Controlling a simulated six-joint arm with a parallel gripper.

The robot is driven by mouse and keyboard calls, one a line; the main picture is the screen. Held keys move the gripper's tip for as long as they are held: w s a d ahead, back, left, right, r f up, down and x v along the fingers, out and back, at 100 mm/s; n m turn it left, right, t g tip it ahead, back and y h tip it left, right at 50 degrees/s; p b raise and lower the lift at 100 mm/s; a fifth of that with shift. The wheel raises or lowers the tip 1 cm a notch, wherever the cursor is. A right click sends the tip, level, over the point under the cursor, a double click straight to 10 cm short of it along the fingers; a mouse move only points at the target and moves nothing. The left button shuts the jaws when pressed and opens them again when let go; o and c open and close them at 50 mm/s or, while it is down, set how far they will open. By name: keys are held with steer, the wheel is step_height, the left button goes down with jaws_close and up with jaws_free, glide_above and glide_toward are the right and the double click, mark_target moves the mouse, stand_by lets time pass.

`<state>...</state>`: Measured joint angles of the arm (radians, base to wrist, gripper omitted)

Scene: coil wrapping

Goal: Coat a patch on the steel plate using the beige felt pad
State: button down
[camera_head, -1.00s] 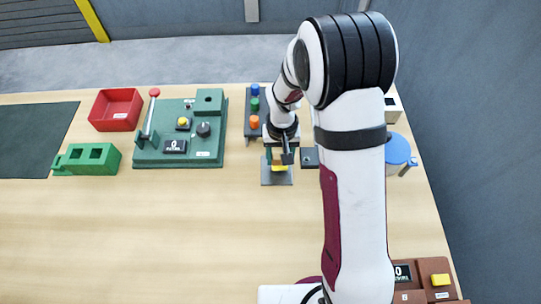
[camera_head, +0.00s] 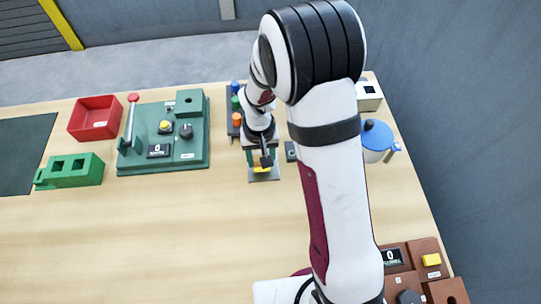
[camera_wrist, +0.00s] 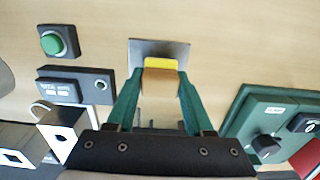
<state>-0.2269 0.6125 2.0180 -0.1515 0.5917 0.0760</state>
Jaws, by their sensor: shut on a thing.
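The steel plate (camera_wrist: 172,47) lies flat on the table; in the head view (camera_head: 264,178) it is partly covered by my gripper. My gripper (camera_wrist: 158,82), with teal fingers, is shut on the beige-brown felt pad (camera_wrist: 160,77) over the plate. A yellow piece (camera_wrist: 161,64) shows right beside the pad, over the plate; I cannot tell whether it belongs to the pad or the plate. In the head view my gripper (camera_head: 264,165) is low over the plate. Whether the pad touches the plate is hidden.
A green panel (camera_head: 195,155) with lever and knobs stands left of the plate. A red tray (camera_head: 95,124) and green block (camera_head: 75,170) are farther left. A blue-lidded jug (camera_head: 376,138) is at right. A green button box (camera_wrist: 58,42) is close by.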

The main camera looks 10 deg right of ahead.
steer(key=shift+a, duration=1.75)
steer(key=shift+d, duration=3.9)
step_height(320, 180, up, 6)
steer(key=shift+r, duration=0.25)
